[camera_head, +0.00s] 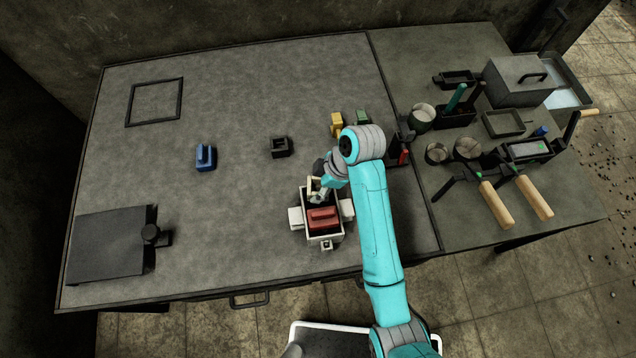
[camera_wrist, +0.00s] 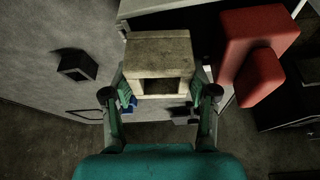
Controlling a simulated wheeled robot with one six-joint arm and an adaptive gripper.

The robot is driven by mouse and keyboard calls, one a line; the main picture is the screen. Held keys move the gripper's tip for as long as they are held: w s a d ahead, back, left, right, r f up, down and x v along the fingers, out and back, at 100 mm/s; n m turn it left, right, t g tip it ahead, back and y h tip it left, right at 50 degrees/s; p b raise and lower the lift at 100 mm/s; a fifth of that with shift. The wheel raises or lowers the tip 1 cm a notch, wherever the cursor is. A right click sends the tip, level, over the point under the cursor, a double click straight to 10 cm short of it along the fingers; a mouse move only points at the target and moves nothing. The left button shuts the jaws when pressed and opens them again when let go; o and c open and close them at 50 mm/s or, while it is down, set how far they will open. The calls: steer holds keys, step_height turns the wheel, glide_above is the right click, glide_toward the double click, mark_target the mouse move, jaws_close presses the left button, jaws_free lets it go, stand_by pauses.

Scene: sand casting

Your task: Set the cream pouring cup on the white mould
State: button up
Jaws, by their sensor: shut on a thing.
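My gripper (camera_head: 318,192) is shut on the cream pouring cup (camera_wrist: 160,50), a small block-shaped piece with a square opening, held between both fingers in the wrist view. Little of the cup (camera_head: 314,184) shows in the head view. The white mould (camera_head: 296,218) is an open box with side lugs, standing on the table near its front edge. A red block with a raised grip (camera_head: 322,217) sits inside it. My gripper is over the far part of the mould. The red block (camera_wrist: 257,55) is right of the cup in the wrist view. I cannot tell whether cup and mould touch.
A black square cup (camera_head: 280,148), a blue block (camera_head: 205,158) and a yellow block (camera_head: 337,125) stand around the mould. A black frame (camera_head: 154,102) lies at the back left, a dark plate (camera_head: 108,243) at the front left. The right-hand table holds tools and pots.

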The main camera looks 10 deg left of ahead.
steer(key=o, duration=1.5)
